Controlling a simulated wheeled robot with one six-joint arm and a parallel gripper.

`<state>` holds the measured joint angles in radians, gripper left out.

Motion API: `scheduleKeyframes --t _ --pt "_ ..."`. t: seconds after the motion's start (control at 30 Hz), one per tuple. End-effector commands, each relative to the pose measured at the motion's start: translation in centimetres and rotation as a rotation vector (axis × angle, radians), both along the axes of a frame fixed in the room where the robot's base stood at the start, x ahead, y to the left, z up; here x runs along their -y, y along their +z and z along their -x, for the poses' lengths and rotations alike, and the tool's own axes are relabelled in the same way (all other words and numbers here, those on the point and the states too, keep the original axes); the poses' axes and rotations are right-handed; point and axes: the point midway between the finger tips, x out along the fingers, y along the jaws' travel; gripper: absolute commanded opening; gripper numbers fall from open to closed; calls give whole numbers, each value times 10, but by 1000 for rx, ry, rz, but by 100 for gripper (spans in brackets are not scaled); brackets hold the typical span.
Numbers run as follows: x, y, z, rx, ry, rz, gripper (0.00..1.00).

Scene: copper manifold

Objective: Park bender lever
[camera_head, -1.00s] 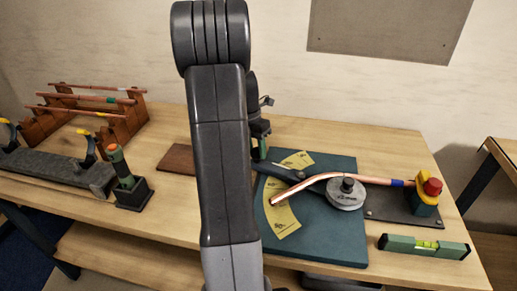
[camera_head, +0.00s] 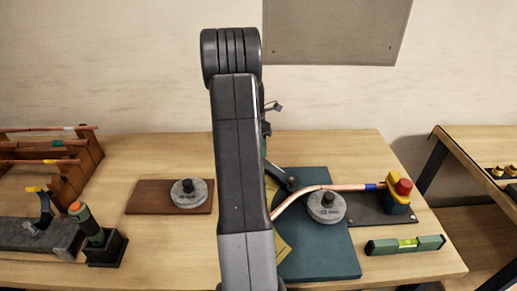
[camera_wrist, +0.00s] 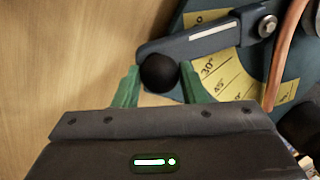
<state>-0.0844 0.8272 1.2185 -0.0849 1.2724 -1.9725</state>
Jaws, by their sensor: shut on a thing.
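The bender lever (camera_wrist: 205,38) is a dark blue-grey bar with a pale stripe and a round black knob (camera_wrist: 159,72) at its end. My gripper (camera_wrist: 157,88) has its green fingers on both sides of the knob, shut on it. The lever lies over a yellow angle scale (camera_wrist: 228,78) near its 30° mark. In the head view, part of the lever (camera_head: 281,178) shows beside my arm, which hides the knob and most of the gripper. A bent copper pipe (camera_head: 337,187) curves past the round grey former (camera_head: 326,207) on the teal bender base (camera_head: 325,255).
A brown board (camera_head: 148,197) with another grey former (camera_head: 188,193) is left of my arm. A green level (camera_head: 405,245) and a red-topped yellow block (camera_head: 398,192) are at right. A holder with a green-handled tool (camera_head: 92,228) and a pipe rack (camera_head: 85,165) are at left.

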Motion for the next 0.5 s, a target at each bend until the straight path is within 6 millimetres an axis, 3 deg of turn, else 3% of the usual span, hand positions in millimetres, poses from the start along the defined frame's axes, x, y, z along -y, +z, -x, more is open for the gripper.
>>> scheduleKeyframes --t 0.5 --pt "5 2 -7 9 -26 1 0"
